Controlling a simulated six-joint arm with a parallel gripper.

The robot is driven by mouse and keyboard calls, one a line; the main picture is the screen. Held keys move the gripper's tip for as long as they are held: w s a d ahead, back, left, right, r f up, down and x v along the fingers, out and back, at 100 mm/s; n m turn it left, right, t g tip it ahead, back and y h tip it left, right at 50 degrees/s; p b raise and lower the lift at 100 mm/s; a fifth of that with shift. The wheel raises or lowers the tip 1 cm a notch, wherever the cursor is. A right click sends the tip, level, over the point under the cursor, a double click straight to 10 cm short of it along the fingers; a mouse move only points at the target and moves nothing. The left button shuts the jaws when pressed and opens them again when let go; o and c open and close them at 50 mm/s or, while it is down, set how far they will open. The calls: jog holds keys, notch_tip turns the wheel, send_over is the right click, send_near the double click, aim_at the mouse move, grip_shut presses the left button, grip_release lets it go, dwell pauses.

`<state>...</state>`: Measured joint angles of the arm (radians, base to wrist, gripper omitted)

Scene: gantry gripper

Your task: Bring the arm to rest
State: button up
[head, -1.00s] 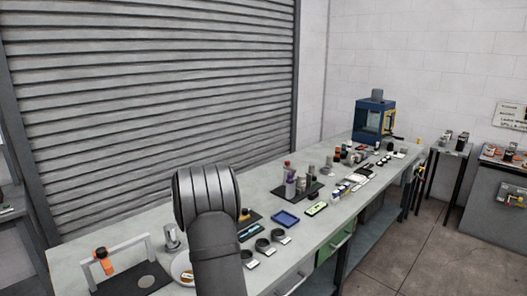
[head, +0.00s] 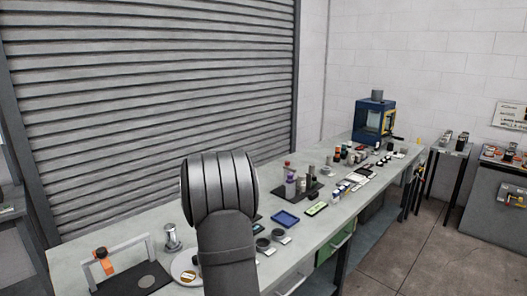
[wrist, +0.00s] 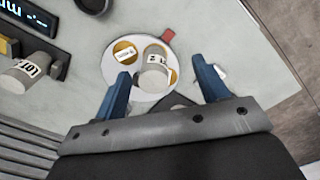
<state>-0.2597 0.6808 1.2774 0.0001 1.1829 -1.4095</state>
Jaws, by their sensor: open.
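My gripper (wrist: 162,72) shows in the wrist view with its two blue fingers spread apart. A small grey cylinder with a white label (wrist: 154,70) shows in the gap between the fingers, on a round white plate (wrist: 112,70). I cannot tell how far the fingertips are above it, and nothing looks gripped. A yellow disc with a label (wrist: 124,51) lies beside it on the plate. In the head view my arm stands over the near part of the bench (head: 130,222), hiding some of it and my gripper. The white plate (head: 178,268) shows partly left of the arm.
A white arch stand with an orange part (head: 104,261) and a metal weight-like piece (head: 171,240) stand left of my arm. A blue tray (head: 285,220), bottles and a blue machine (head: 374,120) occupy the bench to the right. A labelled grey cylinder (wrist: 28,72) lies left in the wrist view.

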jog(key=s+a+f, duration=0.1)
jog(key=a+f, duration=0.2)
jog(key=a, duration=0.9)
jog(key=s+a+f, duration=0.1)
jog(key=a+f, duration=0.3)
jog(key=a, duration=0.8)
jog(key=d+r, duration=0.2)
jog(key=d, duration=0.4)
jog(key=w+d+r, duration=0.1)
jog(key=d+r, duration=0.1)
jog(key=d, duration=0.5)
jog(key=w+d+r, duration=0.1)
jog(key=d+r, duration=0.1)
jog(key=d, duration=0.5)
jog(key=shift+d+r, duration=0.15)
jog(key=shift+r, duration=0.25)
